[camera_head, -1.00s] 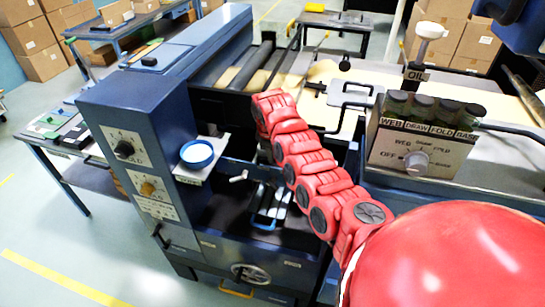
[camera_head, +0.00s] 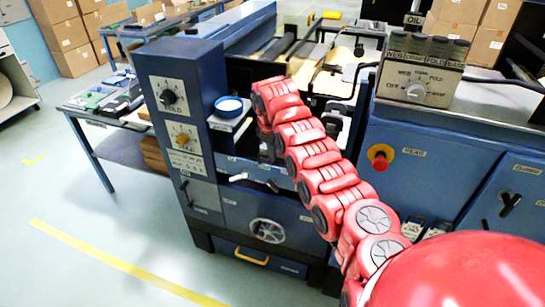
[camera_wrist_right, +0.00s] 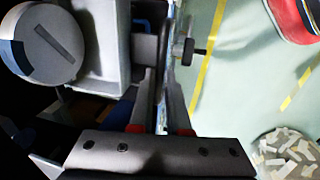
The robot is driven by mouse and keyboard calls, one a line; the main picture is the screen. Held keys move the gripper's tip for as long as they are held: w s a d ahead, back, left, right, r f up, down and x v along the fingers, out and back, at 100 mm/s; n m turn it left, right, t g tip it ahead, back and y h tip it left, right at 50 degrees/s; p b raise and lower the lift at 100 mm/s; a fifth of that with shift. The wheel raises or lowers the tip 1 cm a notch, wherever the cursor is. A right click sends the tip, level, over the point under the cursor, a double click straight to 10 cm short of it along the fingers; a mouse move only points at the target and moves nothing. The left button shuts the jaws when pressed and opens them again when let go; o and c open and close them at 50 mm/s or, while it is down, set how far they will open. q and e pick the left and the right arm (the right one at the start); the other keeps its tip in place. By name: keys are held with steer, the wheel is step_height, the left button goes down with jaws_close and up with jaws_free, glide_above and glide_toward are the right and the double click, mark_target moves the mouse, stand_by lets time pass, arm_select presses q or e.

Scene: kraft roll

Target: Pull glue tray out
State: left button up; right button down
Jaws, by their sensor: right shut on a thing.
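My right arm reaches from the lower right into the gap of the blue machine beside its control column. Its own arm links hide the gripper in the head view. In the right wrist view my right gripper (camera_wrist_right: 159,78) has its fingers close together on a thin upright part, which seems to belong to the glue tray (camera_wrist_right: 161,42). The tray's full outline cannot be made out. A pale T-shaped handle (camera_head: 238,177) shows left of my arm, low in the gap. My left gripper is not in view.
The control column (camera_head: 180,120) stands left of my arm, with a blue-rimmed cup (camera_head: 229,106) on a shelf. A red stop button (camera_head: 380,157) is to the right. Clear floor (camera_head: 90,220) with yellow tape lies front left.

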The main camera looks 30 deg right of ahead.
steer(key=shift+s+a, duration=0.15)
steer(key=shift+s, duration=0.05)
steer(key=c, duration=0.9)
jaws_free()
steer(key=a+r, duration=0.1)
steer(key=r, duration=0.4)
steer(key=s+r, duration=0.1)
steer(key=r, duration=0.5)
steer(key=s+a+r, duration=0.1)
steer(key=r, duration=0.5)
steer(key=shift+s+a, duration=0.1)
steer(key=shift+a, duration=0.2)
